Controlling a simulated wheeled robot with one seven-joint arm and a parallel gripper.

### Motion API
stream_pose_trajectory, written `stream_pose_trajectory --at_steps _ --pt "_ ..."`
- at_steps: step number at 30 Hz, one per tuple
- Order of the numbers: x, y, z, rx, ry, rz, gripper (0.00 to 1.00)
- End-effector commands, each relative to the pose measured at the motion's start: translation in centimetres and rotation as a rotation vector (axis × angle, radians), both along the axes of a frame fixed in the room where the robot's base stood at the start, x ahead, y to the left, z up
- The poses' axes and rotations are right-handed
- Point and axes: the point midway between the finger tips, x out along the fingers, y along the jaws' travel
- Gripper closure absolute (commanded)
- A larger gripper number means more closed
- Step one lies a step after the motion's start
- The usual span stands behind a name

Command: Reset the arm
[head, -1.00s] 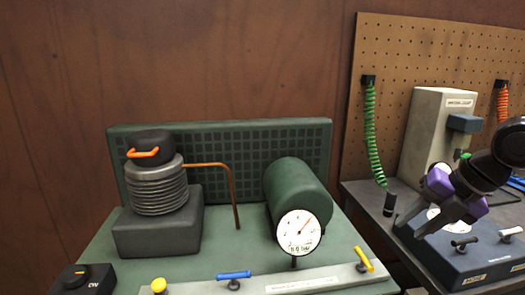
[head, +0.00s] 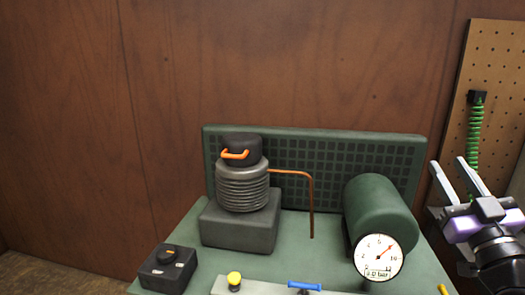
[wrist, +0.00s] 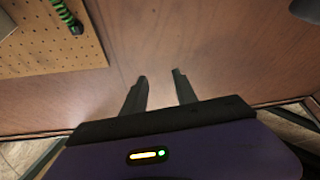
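My gripper (head: 452,176) is at the right edge of the head view, fingers pointing up and slightly left. Its two fingers stand apart with nothing between them. In the wrist view my gripper (wrist: 160,78) also shows its two dark fingers apart and empty, facing the wooden wall. It is beside the green tank and touches nothing that I can see.
A green bench unit carries a ribbed compressor (head: 242,187) with an orange handle, a copper pipe (head: 312,207), a green tank (head: 380,210) and a dial gauge (head: 379,257). A black switch box (head: 167,268), yellow knob (head: 234,281) and blue lever (head: 304,286) stand in front. A pegboard (head: 497,80) is at right.

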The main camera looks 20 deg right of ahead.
Motion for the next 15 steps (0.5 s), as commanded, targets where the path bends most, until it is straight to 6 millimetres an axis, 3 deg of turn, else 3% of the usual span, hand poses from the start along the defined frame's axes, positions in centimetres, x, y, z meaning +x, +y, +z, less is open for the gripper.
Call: stream_pose_trajectory --at_steps 6,15 --pt "-2.0 4.1 -4.9 0.251 -0.123 -0.003 0.66" --pt "-6.7 11.6 -12.3 0.456 -0.125 0.008 0.66"
